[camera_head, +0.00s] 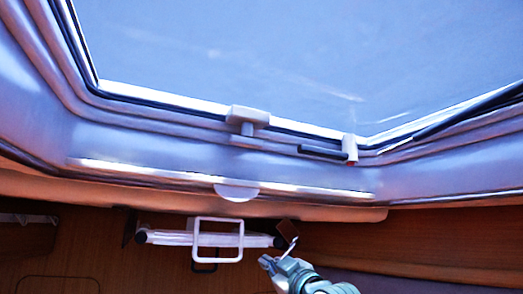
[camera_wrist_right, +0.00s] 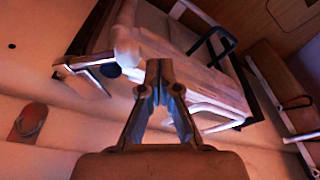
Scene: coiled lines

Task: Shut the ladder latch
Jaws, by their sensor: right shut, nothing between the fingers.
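A folded white ladder (camera_head: 165,238) lies along the wooden wall low in the head view, with dark end caps. A white rectangular loop (camera_head: 218,220) stands up in front of its middle. A small brown plate with a pale hook-like end (camera_head: 288,233) is at the ladder's right end; I cannot tell for sure whether it is the latch. My right gripper (camera_head: 268,262) is just below and left of that plate. In the right wrist view my right gripper (camera_wrist_right: 160,70) is shut and empty, its tips in front of white bars (camera_wrist_right: 185,50); contact is unclear. My left gripper is not in view.
A large hatch window (camera_head: 270,60) fills the top of the head view. Its sill carries a white fitting (camera_head: 248,118) and a black handle (camera_head: 322,152). A reddish oval piece (camera_wrist_right: 29,122) is on the pale surface at left in the wrist view.

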